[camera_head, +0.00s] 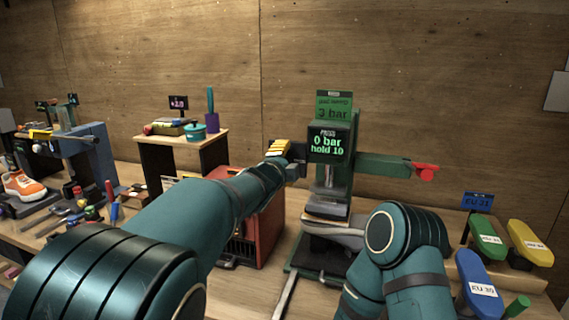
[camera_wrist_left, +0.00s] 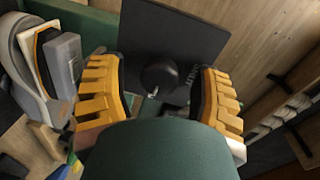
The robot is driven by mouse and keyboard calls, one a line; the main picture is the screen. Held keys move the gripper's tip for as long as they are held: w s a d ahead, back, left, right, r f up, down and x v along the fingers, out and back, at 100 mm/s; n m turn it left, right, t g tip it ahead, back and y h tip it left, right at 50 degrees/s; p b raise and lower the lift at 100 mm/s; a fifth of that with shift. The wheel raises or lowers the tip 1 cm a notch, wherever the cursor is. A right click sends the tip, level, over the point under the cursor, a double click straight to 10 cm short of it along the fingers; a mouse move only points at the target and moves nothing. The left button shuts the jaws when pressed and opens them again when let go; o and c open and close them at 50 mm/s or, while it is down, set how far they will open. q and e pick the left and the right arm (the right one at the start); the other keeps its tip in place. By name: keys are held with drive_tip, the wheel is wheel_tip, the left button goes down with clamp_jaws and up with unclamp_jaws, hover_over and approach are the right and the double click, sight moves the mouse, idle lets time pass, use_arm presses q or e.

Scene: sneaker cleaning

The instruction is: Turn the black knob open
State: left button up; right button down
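The black knob (camera_wrist_left: 158,77) is a round dark knob on the face of a black panel (camera_wrist_left: 190,32) in the left wrist view. My left gripper (camera_wrist_left: 160,98) is open, with one yellow-padded finger on each side of the knob and a visible gap on both sides. In the head view my left gripper (camera_head: 280,150) is at the left side of the press display (camera_head: 328,143), which reads "0 bar" and "hold 10". I cannot make out the knob in the head view. My right arm shows at the lower right, but its gripper does not.
The green press (camera_head: 343,182) has a red-ended arm (camera_head: 425,171) at right and a "3 bar" sign (camera_head: 334,105) on top. A red box (camera_head: 262,232) stands left of the press. Colored insoles (camera_head: 487,238) lie at right. A sneaker (camera_head: 22,185) sits far left.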

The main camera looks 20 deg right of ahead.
use_arm(q)
drive_tip(key=shift+s, duration=0.1)
drive_tip(key=v, duration=1.2)
